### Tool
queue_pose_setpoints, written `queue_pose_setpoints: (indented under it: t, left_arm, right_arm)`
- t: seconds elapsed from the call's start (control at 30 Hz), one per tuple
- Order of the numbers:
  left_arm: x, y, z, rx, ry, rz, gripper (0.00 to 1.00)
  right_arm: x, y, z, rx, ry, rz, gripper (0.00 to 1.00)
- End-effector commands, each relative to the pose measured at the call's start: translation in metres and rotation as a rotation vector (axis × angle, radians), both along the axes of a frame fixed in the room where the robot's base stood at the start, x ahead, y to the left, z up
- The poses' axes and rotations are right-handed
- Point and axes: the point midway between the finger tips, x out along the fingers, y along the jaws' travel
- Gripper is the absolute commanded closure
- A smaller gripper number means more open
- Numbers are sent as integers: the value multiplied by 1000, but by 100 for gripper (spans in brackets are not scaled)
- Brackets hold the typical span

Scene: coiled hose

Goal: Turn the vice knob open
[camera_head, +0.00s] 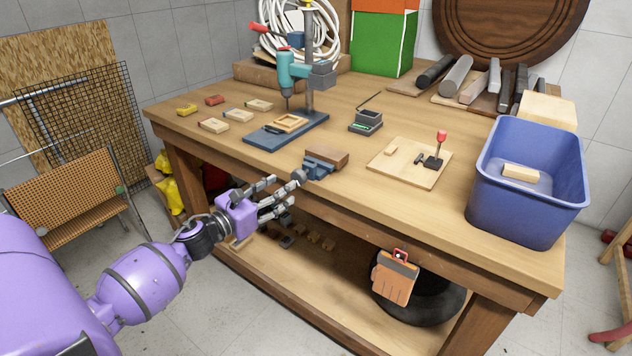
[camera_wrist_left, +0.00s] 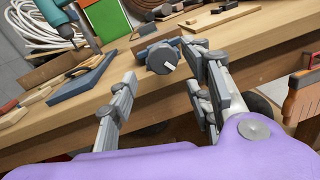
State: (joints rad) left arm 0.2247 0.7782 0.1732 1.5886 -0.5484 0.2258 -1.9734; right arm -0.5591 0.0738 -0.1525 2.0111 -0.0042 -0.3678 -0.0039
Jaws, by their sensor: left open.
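A blue vice (camera_head: 318,168) sits at the front edge of the workbench, with a brown wooden block (camera_head: 328,155) at its top. Its round grey knob (camera_head: 298,177) faces the front left. In the left wrist view the knob (camera_wrist_left: 162,60) shows a pale mark on its face and lies beyond and between the fingertips. My left gripper (camera_head: 281,191) is open and empty, just in front of the knob at the bench edge. In the left wrist view its fingers (camera_wrist_left: 164,72) are spread on both sides of the knob; contact cannot be made out. My right gripper is out of view.
On the workbench (camera_head: 405,118) stand a drill press (camera_head: 288,75), a board with a red-tipped lever (camera_head: 438,150) and a blue bin (camera_head: 520,215). A lower shelf holds small blocks.

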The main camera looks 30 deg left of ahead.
Motion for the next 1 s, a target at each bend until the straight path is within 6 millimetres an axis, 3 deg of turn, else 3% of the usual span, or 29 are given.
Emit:
queue_pose_setpoints:
  t: [0.17, 0.6, 0.97, 1.0]
  left_arm:
    - [10, -3, 2, 47, -12, -3, 54]
    - [71, -13, 1, 42, -9, -1, 54]
    - [77, -15, -1, 42, -7, -2, 54]
    - [77, -15, -1, 42, -7, -2, 59]
  right_arm:
    - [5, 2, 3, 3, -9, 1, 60]
    - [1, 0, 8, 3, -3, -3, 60]
    - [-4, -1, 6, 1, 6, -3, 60]
    - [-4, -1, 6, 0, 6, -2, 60]
